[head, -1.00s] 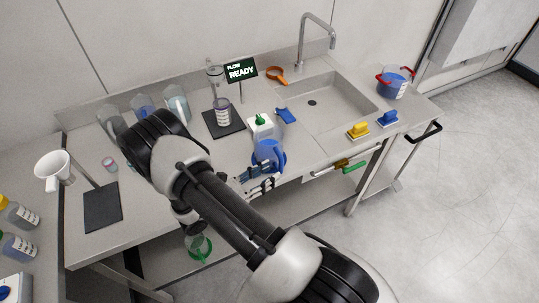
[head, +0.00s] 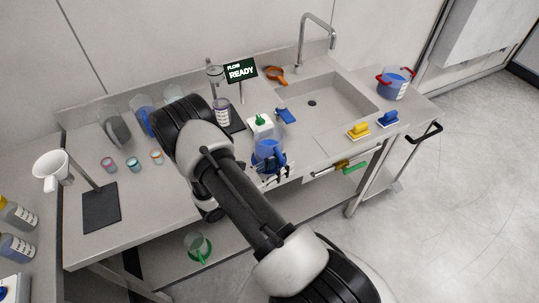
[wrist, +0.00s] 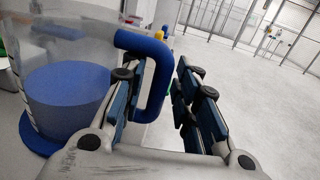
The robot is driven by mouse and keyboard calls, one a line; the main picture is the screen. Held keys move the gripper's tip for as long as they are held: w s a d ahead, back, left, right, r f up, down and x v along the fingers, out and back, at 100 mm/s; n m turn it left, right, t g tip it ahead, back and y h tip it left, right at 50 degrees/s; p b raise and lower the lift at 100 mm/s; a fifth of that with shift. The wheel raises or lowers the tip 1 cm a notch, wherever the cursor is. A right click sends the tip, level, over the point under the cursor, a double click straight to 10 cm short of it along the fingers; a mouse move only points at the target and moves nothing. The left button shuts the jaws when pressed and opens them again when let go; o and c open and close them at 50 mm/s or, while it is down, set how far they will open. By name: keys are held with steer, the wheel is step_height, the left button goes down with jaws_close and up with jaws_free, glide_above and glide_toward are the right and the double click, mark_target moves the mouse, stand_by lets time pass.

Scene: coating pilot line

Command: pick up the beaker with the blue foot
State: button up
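The beaker with the blue foot (head: 268,149) stands upright near the front edge of the bench, beside a white container with a green top. In the wrist view the beaker (wrist: 65,95) fills the left side, with blue contents, a blue foot at its base and a blue handle (wrist: 157,75). My gripper (head: 274,172) is at the beaker's front right in the head view. In the wrist view my gripper (wrist: 160,80) is open. The handle reaches into the gap between its fingers, close to the left finger; whether they touch I cannot tell.
The white container (head: 261,126) stands just behind the beaker. Small jars (head: 133,163) sit left.

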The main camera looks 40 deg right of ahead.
jaws_close()
stand_by(0.4)
steer(key=shift+r, duration=0.1)
